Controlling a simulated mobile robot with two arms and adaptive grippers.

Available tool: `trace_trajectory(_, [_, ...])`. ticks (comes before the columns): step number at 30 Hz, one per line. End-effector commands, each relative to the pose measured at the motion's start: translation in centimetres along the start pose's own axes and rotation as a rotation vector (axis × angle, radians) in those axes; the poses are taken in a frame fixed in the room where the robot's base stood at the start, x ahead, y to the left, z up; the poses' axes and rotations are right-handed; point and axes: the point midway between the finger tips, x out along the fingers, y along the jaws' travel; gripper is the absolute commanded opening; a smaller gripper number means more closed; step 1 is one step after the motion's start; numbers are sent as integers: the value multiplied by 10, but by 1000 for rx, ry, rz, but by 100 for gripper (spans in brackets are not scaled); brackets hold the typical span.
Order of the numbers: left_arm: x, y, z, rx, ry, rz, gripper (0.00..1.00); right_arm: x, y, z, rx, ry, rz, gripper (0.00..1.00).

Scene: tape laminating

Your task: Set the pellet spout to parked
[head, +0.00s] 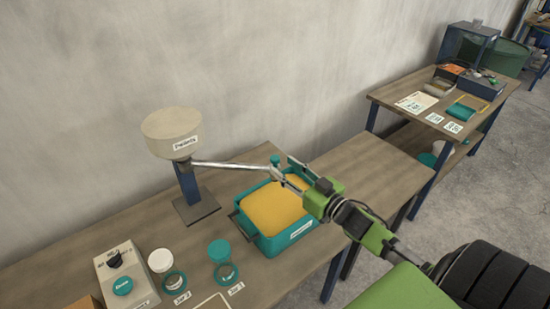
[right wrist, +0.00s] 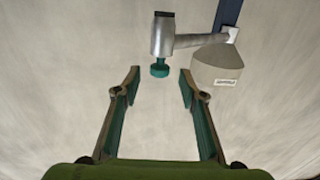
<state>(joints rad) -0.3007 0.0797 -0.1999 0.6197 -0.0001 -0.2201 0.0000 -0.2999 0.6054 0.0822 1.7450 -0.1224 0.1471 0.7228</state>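The pellet spout (head: 225,166) is a metal tube running right from the beige hopper (head: 172,132), and its end sits over the teal bin. A teal knob (head: 275,160) is on the spout's end. My right gripper (head: 287,171) is at this end, just right of the knob. In the right wrist view, the spout's end (right wrist: 162,35) and knob (right wrist: 160,68) lie just beyond the tips of the open, empty gripper (right wrist: 160,82). No contact shows there. My left gripper is out of view.
The teal bin (head: 289,241) of yellow pellets stands under the spout. A second table (head: 385,95) is at the back right; a wall runs behind.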

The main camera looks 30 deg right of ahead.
Motion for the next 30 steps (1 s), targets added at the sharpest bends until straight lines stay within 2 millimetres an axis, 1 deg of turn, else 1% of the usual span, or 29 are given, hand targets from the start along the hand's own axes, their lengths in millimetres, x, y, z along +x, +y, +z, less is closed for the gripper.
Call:
trace_trajectory(1, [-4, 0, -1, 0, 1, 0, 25, 10, 0, -3, 1, 3, 1, 38])
trace_trajectory(3, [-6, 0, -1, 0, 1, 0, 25, 22, 0, -2, 1, 2, 1, 38])
trace_trajectory(6, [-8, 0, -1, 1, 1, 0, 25, 35, 0, -2, 0, 2, 1, 38])
trace_trajectory(9, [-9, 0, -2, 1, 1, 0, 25, 44, 0, -1, 0, 1, 1, 38])
trace_trajectory(13, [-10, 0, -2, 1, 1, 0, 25, 51, 0, 0, 1, 0, 0, 38])
trace_trajectory(22, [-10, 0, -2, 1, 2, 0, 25, 52, 0, 1, 1, 0, 0, 38])
trace_trajectory(23, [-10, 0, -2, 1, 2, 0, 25, 52, 0, 0, 1, 0, 0, 30])
trace_trajectory(24, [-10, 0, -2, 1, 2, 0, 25, 52, 0, 0, 1, 0, 0, 20])
trace_trajectory(26, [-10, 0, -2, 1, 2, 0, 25, 52, 0, 0, 1, 0, 0, 4])
trace_trajectory(27, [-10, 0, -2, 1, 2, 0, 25, 52, 0, 0, 1, 0, 0, 0])
trace_trajectory(30, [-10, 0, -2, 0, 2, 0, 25, 52, 0, 0, 1, 0, 0, 0])
